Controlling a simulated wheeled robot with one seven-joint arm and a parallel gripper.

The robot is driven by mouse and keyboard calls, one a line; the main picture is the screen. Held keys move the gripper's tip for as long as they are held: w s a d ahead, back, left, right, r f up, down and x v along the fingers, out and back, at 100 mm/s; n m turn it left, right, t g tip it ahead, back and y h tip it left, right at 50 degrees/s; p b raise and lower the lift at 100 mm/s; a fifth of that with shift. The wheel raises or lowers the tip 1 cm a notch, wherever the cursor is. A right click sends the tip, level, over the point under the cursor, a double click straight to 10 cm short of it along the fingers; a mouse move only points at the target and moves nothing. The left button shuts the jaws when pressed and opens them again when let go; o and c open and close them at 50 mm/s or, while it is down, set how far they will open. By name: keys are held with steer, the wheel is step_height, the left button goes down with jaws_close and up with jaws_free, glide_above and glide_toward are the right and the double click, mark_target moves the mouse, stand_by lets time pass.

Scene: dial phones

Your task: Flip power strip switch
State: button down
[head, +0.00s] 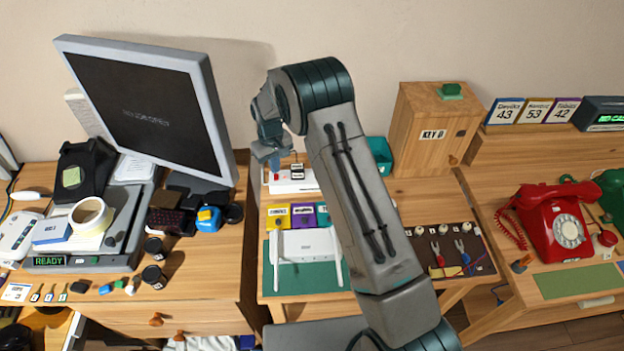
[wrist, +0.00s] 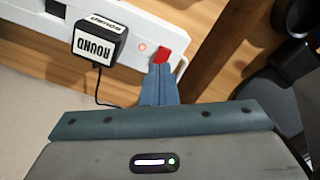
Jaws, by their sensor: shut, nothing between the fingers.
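The white power strip (wrist: 190,72) runs across the top of the wrist view, and it also shows near the wall in the head view (head: 301,186). Its red rocker switch (wrist: 161,53) is at one end, beside a small glowing red light (wrist: 142,47). My gripper (wrist: 160,68) is shut and empty. Its fingertips are right at the red switch and overlap its edge in the wrist view; I cannot tell if they touch. In the head view my gripper (head: 275,164) points down over the strip's left end. Which way the switch is tilted is unclear.
A black adapter (wrist: 98,42) with a white label is plugged into the strip beside the light, its cord hanging. A white router (head: 305,246) and colored cards (head: 303,214) lie in front. The large monitor (head: 150,108) stands left, the wooden key box (head: 430,130) right.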

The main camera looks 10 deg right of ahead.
steer(key=shift+f+b, duration=0.75)
steer(key=shift+f, duration=0.25)
stand_by(0.3)
steer(key=shift+r, duration=0.15)
steer(key=shift+r+p, duration=1.45)
steer(key=shift+r, duration=1.95)
steer(key=shift+r, duration=0.1)
steer(key=s+d+r+m+t, duration=0.1)
steer(key=s+d+r, duration=0.45)
steer(key=r, duration=0.45)
steer(key=s+d+r+m+t, duration=0.1)
steer(key=s+d+r+m, duration=0.1)
steer(key=s+d+r, duration=0.45)
steer(key=s+d+r+m, duration=0.1)
steer(key=s+d+r, duration=0.1)
steer(key=s, duration=0.5)
steer(key=s+d+r+t, duration=0.1)
steer(key=s+d+r, duration=0.1)
steer(key=s, duration=0.6)
steer(key=s+d+r+m, duration=0.1)
steer(key=s+d+r, duration=0.1)
steer(key=s, duration=0.5)
steer(key=shift+s+d+r+m+t, duration=0.25)
steer(key=shift+s+r+m+t, duration=0.05)
steer(key=shift+s+r, duration=0.1)
